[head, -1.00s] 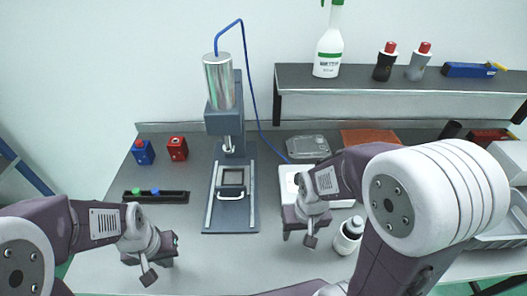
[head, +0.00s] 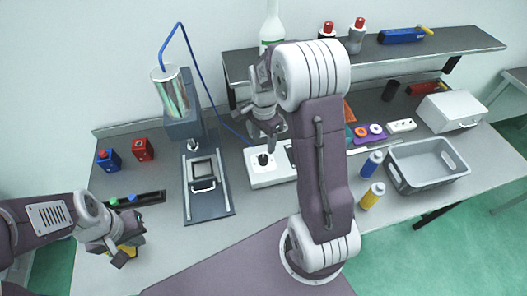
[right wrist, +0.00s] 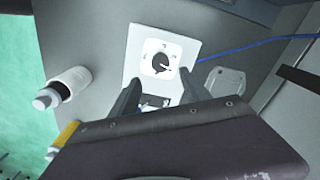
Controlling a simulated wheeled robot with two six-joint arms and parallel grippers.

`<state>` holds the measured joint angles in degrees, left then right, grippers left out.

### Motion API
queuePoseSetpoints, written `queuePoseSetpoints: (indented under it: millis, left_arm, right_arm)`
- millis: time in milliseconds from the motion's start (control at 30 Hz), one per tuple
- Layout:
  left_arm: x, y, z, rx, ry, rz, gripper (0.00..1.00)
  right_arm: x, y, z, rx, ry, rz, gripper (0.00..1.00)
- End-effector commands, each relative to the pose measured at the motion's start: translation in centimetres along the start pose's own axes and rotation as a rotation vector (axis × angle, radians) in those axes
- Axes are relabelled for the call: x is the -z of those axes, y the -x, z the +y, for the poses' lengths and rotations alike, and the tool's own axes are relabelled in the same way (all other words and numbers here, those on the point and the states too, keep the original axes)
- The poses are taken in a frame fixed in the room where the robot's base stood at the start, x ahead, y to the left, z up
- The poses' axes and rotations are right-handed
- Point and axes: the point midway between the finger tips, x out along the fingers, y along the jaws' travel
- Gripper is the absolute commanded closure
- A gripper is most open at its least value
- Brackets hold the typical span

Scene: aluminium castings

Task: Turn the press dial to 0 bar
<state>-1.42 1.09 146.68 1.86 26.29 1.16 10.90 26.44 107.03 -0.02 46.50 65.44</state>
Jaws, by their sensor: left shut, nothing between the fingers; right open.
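The press dial (right wrist: 160,64) is a black knob on a white square plate, with small marks around it too small to read surely. It sits on the white control box (head: 257,182), and the knob (head: 263,159) also shows in the head view. My right gripper (head: 268,147) hangs just above the dial, open. In the right wrist view its fingers (right wrist: 158,92) stand apart, with the dial beyond their tips; I see no contact. My left gripper (head: 122,257) is shut and empty, low at the left front of the table.
The press (head: 222,207) with its blue hose stands left of the control box. Blue and red blocks (head: 143,149) are further left. Bottles (head: 372,163) and a grey bin (head: 428,181) lie to the right. A shelf (head: 440,42) runs behind.

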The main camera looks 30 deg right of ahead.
Motion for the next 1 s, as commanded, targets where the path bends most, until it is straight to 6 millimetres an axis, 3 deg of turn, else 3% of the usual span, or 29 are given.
queuePoseSetpoints:
  millis: [400, 767, 967, 1000]
  left_arm:
    - [0.1, 0.7, 0.0, 0.0, 0.0, 0.0, 1.0]
    - [0.1, 0.7, 0.0, 0.0, 0.0, 0.0, 1.0]
    - [0.1, 0.7, 0.0, 0.0, 0.0, 0.0, 1.0]
    - [0.1, 0.7, 0.0, 0.0, 0.0, 0.0, 1.0]
  right_arm:
    - [-0.1, -7.7, 0.1, -0.004, 0.003, -0.002, 0.45]
    - [-0.1, -8.8, 0.1, 0.0, 0.004, -0.001, 0.45]
    - [-0.1, -8.7, 0.1, 0.0, 0.004, -0.001, 0.98]
    - [-0.1, -8.7, 0.1, 0.0, 0.004, -0.001, 1.0]
